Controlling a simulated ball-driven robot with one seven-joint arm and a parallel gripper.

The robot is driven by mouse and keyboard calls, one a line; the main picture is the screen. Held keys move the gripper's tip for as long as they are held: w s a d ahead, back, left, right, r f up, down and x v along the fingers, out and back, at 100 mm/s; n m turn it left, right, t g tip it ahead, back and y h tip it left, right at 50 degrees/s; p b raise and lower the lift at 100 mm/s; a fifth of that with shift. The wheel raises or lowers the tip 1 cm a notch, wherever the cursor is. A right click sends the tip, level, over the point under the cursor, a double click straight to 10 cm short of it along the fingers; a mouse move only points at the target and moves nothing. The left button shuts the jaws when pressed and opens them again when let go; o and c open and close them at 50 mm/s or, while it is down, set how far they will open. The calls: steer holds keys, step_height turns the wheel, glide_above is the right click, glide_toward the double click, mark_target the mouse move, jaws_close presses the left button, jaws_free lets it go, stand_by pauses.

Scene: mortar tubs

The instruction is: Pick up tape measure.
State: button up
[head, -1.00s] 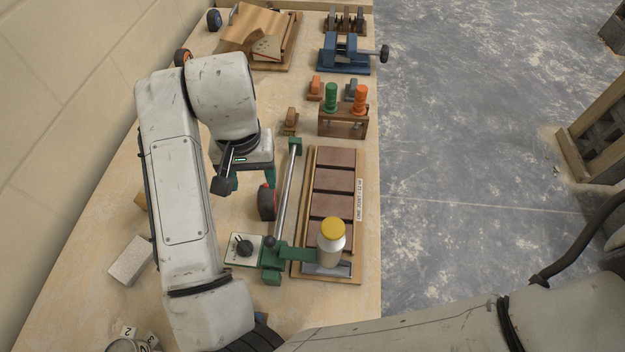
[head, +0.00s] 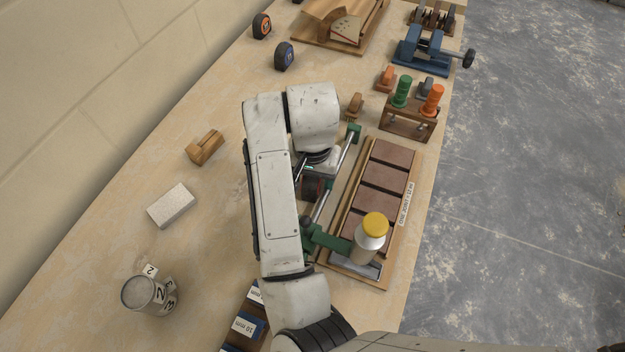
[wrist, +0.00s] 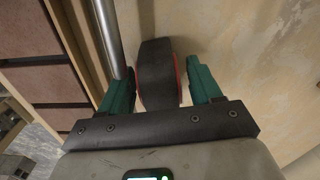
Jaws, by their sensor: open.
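A black, rounded tape measure with red edges (wrist: 158,75) stands between the two green fingers of my gripper (wrist: 162,85) in the wrist view. The fingers are open, one on each side, with a visible gap on the right and a narrower one on the left. The fingertips are hidden there.
A metal rail (wrist: 108,38) runs close beside the left finger. An orange-marked (head: 262,26) and a blue-marked round item (head: 285,56) stand farther back.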

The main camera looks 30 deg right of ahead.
steer(key=shift+f, duration=0.4)
jaws_close()
stand_by(0.4)
